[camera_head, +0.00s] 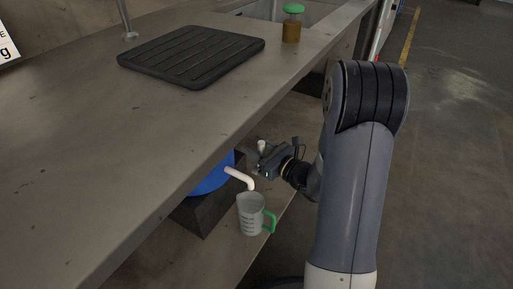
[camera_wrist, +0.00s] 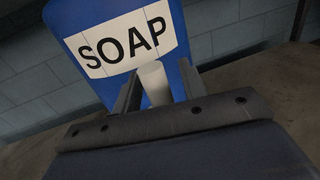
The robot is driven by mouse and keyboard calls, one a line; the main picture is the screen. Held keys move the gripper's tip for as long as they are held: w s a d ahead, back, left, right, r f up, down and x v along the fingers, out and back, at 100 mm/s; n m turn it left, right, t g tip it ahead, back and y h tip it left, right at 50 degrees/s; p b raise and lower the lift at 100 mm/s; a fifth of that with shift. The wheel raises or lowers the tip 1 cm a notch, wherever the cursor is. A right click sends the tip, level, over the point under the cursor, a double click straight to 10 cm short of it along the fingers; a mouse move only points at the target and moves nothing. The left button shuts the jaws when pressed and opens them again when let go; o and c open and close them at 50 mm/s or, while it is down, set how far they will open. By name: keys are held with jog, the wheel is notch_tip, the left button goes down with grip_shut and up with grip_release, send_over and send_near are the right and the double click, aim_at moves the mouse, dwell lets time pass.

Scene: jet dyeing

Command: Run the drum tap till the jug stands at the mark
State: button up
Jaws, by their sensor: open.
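The blue drum (camera_head: 213,180) lies on a dark stand under the counter, mostly hidden by the counter's edge. In the wrist view its SOAP label (camera_wrist: 122,40) faces me. A white spout (camera_head: 239,177) sticks out from the drum and bends down over the jug. The clear jug (camera_head: 251,216), with a green handle and dark marks, stands upright beneath the spout; its level is too small to read. My gripper (camera_head: 262,161) is open in front of the drum. In the wrist view a white cylindrical part (camera_wrist: 154,83) appears between the fingers (camera_wrist: 158,92); I cannot tell if they touch it.
The counter (camera_head: 150,125) overhangs the drum. The lower shelf (camera_head: 290,200) is bare right of the jug. Open floor lies to the right.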

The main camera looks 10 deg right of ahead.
jog(key=shift+c, duration=0.5)
grip_shut()
